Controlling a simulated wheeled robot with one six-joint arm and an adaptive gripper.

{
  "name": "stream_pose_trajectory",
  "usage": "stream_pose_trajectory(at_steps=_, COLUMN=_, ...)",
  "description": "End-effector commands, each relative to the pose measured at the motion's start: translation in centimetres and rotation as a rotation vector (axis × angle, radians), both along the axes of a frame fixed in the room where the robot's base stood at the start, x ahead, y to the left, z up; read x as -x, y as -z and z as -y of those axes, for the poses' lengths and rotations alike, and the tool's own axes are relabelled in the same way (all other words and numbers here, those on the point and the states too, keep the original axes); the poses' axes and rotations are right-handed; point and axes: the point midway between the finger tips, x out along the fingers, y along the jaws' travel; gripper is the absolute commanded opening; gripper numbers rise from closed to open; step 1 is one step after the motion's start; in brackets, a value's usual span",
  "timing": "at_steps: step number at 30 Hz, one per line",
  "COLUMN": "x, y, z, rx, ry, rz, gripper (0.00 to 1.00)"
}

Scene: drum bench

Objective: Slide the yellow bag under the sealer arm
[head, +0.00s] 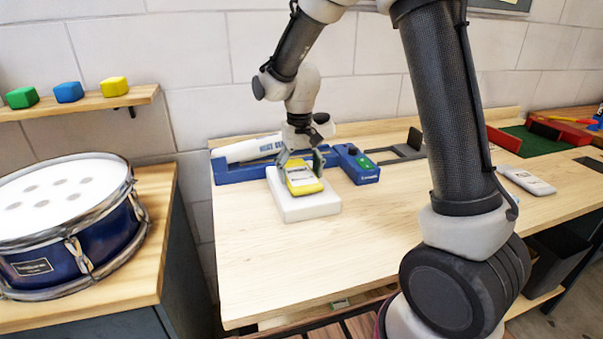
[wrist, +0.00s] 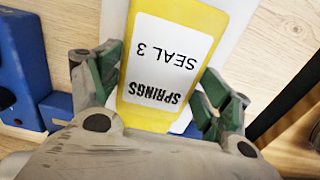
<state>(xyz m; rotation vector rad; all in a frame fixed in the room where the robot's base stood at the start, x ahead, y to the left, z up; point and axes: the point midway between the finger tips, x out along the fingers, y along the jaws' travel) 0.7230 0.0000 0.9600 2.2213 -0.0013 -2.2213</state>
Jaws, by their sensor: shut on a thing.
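The yellow bag (head: 303,179) lies on a white block on the bench, in front of the blue sealer. In the wrist view the yellow bag (wrist: 184,15) shows a white label reading "SPRINGS SEAL 3", upside down. My gripper (head: 301,160) reaches down from above and is shut on the bag; in the wrist view its green-padded fingers (wrist: 160,90) stand on either side of it. The sealer (head: 228,175) has a blue base and a white arm (head: 252,149) behind the bag. My gripper hides part of the sealer's middle.
The white block (head: 305,208) supports the bag. A white device (head: 526,180) lies farther right on the bench. A drum (head: 65,220) stands at left. The bench front is clear.

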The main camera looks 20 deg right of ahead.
Motion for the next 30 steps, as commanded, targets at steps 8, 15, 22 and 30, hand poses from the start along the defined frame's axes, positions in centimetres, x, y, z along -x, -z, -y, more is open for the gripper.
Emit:
stream_pose_trajectory(at_steps=8, x=-1.9, y=0.0, z=0.0, rx=0.000, ry=0.000, rz=0.000, gripper=0.53)
stream_pose_trajectory(at_steps=15, x=-3.5, y=0.1, z=0.0, rx=0.000, ry=0.000, rz=0.001, gripper=0.53)
stream_pose_trajectory(at_steps=22, x=-4.6, y=0.1, z=0.0, rx=0.000, ry=0.000, rz=-0.001, gripper=0.53)
stream_pose_trajectory(at_steps=30, x=-5.1, y=0.0, z=0.0, rx=0.000, ry=0.000, rz=0.000, gripper=0.53)
